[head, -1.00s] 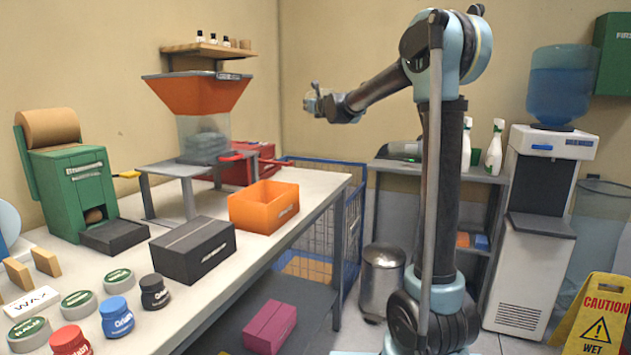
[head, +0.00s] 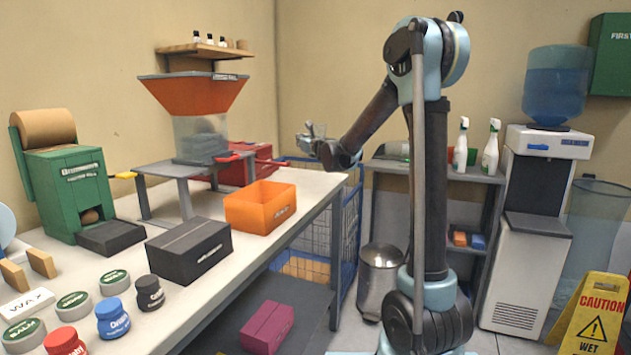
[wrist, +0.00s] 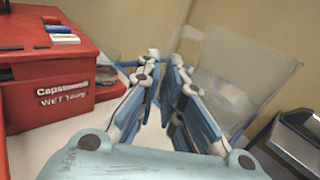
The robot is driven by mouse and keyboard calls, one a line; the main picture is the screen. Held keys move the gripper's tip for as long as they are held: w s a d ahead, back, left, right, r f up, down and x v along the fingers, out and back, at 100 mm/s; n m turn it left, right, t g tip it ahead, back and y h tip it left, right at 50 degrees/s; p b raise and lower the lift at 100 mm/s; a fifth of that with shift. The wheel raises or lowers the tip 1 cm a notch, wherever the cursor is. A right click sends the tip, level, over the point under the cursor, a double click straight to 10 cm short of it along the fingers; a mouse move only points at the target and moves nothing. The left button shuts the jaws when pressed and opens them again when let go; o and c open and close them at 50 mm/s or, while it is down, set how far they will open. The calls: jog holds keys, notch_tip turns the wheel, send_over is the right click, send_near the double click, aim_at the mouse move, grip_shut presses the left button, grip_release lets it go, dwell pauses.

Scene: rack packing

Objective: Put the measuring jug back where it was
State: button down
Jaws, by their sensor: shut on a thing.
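The measuring jug is a clear, see-through vessel. It fills the upper right of the wrist view (wrist: 238,85), beside and beyond the fingers. My gripper (wrist: 166,62) is shut on it there; the exact contact is hard to make out. In the head view my gripper (head: 311,131) is small and in the air, near the far right end of the workbench (head: 318,187). The jug is barely distinguishable from the gripper in that view.
A red case (wrist: 48,80) stands close on the left in the wrist view, and behind the hopper stand (head: 180,168) in the head view. An orange bin (head: 261,208) sits at the bench edge. A grey shelf unit (head: 450,173) with spray bottles stands right.

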jog(key=shift+s+f, duration=0.2)
jog(key=shift+f, duration=2.65)
jog(key=shift+s+f, duration=0.2)
jog(key=shift+f, duration=2.6)
jog(key=c, duration=1.7)
grip_release()
jog(key=v, duration=1.2)
